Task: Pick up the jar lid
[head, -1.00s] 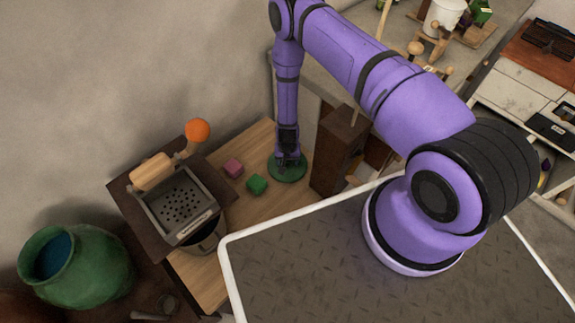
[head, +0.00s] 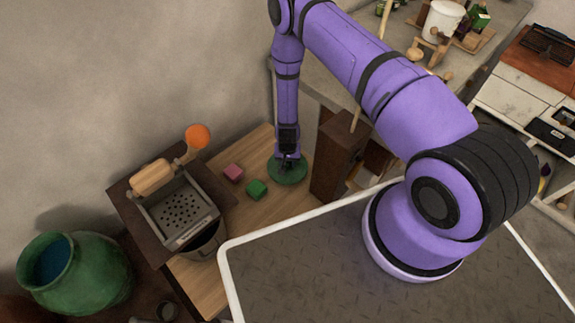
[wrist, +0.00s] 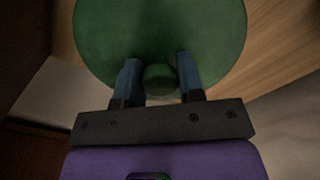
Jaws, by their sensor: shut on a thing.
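The jar lid (head: 289,176) is a round dark green disc on the wooden table, near the table's back edge in the head view. In the wrist view the lid (wrist: 160,28) fills the top middle, with a small round knob between the fingers. My gripper (head: 287,157) points down over the lid. In the wrist view my gripper (wrist: 160,76) has its two fingers on either side of the knob, shut on it. I cannot tell whether the lid is clear of the table.
A pink block (head: 233,172) and a green block (head: 256,189) lie left of the lid. A dark wooden box (head: 338,158) stands close on the right. A grater-like box (head: 181,208) and a green jar (head: 75,272) are at left. Bare wood (head: 262,222) lies in front.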

